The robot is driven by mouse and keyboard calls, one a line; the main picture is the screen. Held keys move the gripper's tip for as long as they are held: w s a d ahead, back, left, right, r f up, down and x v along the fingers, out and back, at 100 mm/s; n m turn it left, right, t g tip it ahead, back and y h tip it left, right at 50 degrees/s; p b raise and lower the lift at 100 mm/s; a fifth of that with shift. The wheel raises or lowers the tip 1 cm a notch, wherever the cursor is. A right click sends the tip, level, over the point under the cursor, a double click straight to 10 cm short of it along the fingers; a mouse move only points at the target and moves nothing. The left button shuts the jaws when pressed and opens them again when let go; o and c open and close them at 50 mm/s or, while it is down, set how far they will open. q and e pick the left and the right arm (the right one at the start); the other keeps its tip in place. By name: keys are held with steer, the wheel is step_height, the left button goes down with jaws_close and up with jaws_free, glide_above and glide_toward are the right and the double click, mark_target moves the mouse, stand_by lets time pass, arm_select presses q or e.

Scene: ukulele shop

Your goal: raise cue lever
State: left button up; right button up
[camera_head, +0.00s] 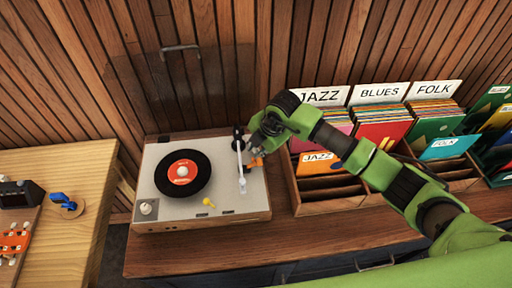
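A record player (212,212) with a light grey top and wooden sides stands on the wooden counter. A black record with a red label (183,171) lies on its platter. The white tonearm (240,165) is to the right of the record. My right gripper (256,152) is at the tonearm's right side, over the deck's right edge. A small orange piece (257,162) shows right at its fingertips and may be the cue lever. The fingers are small and partly hidden, so I cannot tell whether they grip it. My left gripper is not in view.
A clear raised lid (182,80) stands behind the deck. A yellow knob (208,202) and a round white knob (146,208) are at the deck's front. Record crates (335,197) stand to the right, under my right arm. A lighter wooden table (85,180) is at left.

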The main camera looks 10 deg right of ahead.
steer(key=shift+f, duration=0.1)
jaws_close()
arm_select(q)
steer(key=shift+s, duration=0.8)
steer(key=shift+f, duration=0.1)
arm_select(e)
steer(key=shift+w+g+b, duration=0.4)
steer(key=shift+g+b, duration=0.35)
steer(key=shift+g, duration=0.35)
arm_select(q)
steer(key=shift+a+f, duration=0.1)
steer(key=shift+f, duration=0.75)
arm_select(e)
steer(key=shift+g, duration=0.4)
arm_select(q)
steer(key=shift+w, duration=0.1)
arm_select(e)
jaws_free()
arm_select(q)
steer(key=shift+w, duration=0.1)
